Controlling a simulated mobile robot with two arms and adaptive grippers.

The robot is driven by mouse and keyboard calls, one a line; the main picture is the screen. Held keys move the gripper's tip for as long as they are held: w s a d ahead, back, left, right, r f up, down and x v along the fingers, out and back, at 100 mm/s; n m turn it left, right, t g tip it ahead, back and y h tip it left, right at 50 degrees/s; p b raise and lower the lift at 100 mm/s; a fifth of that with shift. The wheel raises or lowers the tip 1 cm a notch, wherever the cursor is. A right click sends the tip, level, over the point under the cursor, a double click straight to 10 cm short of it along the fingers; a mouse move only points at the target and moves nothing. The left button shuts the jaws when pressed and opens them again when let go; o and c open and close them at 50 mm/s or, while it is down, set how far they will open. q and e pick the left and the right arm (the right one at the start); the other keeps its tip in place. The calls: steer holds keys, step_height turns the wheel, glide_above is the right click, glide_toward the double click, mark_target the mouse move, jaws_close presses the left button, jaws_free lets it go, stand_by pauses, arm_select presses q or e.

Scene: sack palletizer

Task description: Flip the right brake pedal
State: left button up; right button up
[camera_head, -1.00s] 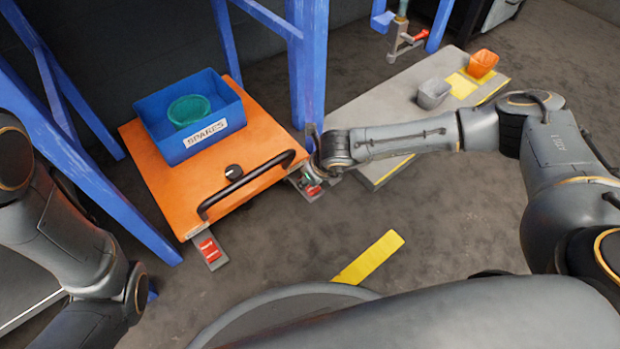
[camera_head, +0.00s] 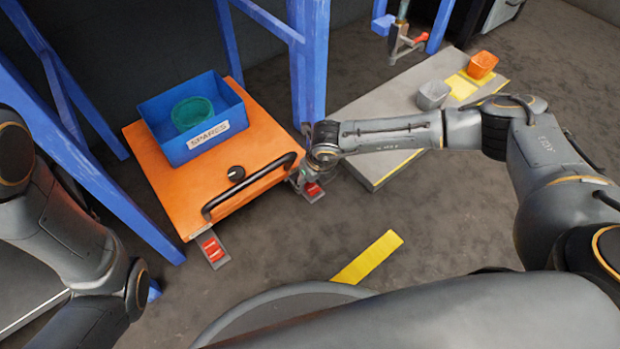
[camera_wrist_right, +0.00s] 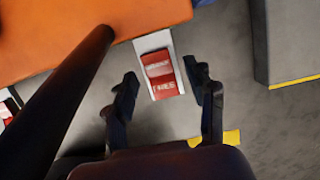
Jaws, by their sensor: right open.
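The right brake pedal (camera_head: 314,191) is a red pedal with pale lettering on a light plate, at the front right corner of the orange cart (camera_head: 262,141). In the right wrist view the pedal (camera_wrist_right: 159,76) shows face-on. My right gripper (camera_head: 303,180) is beside the pedal in the head view. In the wrist view its two fingers (camera_wrist_right: 161,91) are spread, one on each side of the pedal, with nothing between them held. Contact cannot be told. The left brake pedal (camera_head: 213,249) is at the cart's front left corner. My left arm shows, but its gripper is out of view.
The cart's black handle (camera_head: 250,188) arches over its front edge, close to my right gripper. A blue SPARES bin (camera_head: 194,149) holds a green bowl (camera_head: 192,112). Blue rack posts (camera_head: 309,60) stand behind. A grey platform (camera_head: 385,120) lies right. Floor in front is clear.

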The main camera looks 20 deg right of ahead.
steer(key=v, duration=1.2)
steer(key=shift+s, duration=0.1)
